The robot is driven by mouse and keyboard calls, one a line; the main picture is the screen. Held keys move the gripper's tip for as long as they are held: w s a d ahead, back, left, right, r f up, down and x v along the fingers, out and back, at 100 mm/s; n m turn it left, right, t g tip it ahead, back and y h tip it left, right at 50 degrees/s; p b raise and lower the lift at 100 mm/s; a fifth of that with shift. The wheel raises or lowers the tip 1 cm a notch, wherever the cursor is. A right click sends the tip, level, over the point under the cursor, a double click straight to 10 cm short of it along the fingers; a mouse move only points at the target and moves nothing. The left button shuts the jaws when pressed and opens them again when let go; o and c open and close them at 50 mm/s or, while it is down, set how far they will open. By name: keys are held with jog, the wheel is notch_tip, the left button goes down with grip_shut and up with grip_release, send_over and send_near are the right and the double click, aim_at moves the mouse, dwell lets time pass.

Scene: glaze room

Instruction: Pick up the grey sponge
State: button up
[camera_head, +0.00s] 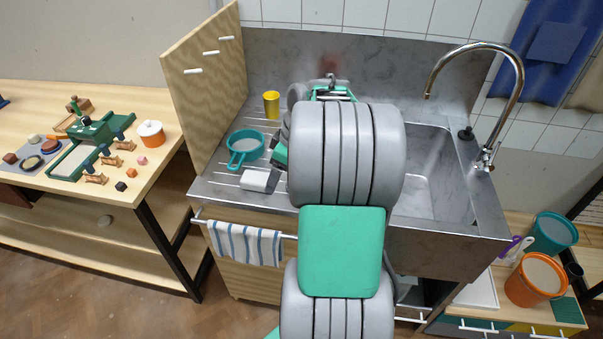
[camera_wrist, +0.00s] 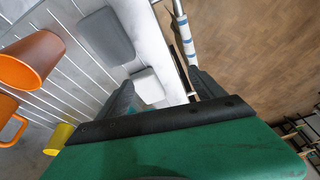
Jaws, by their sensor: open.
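The grey sponge is most likely the grey block with rounded corners (camera_wrist: 105,37), lying on the ribbed drainboard at the upper left of the wrist view. A smaller whitish block (camera_wrist: 148,86) lies close to it, near the front edge, and shows in the head view too (camera_head: 256,180). My gripper (camera_wrist: 162,78) is open and empty, with its dark fingers apart. In the wrist picture the whitish block shows between the fingertips, and the grey block lies beyond the left finger. In the head view my arm hides most of the gripper and I cannot make out the grey block.
An orange cup (camera_wrist: 30,60) and a yellow cup (camera_head: 271,104) stand on the drainboard. A teal pan (camera_head: 246,146) lies left of my arm. The sink basin (camera_head: 430,170) is to the right. A striped towel (camera_head: 240,243) hangs on the front rail.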

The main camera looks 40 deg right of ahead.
jog(key=shift+n+t+y, duration=0.3)
jog(key=shift+n+t, duration=0.1)
jog(key=shift+n, duration=0.3)
jog(key=s+d, duration=0.1)
jog(key=d, duration=0.2)
jog(key=s+d+f, duration=0.1)
jog(key=d, duration=0.2)
jog(key=d+f+p, duration=0.1)
jog(key=d, duration=0.2)
jog(key=shift+s+d, duration=0.3)
jog(key=shift+s, duration=0.1)
jog(key=p+x, duration=0.2)
jog(key=x, duration=0.4)
jog(key=shift+w+f, duration=0.15)
jog(key=shift+f, duration=0.05)
jog(key=shift+w+f, duration=0.1)
jog(key=shift+f, duration=0.25)
jog(key=shift+f, duration=0.15)
jog(key=shift+c, duration=0.3)
jog(key=c, duration=1.3)
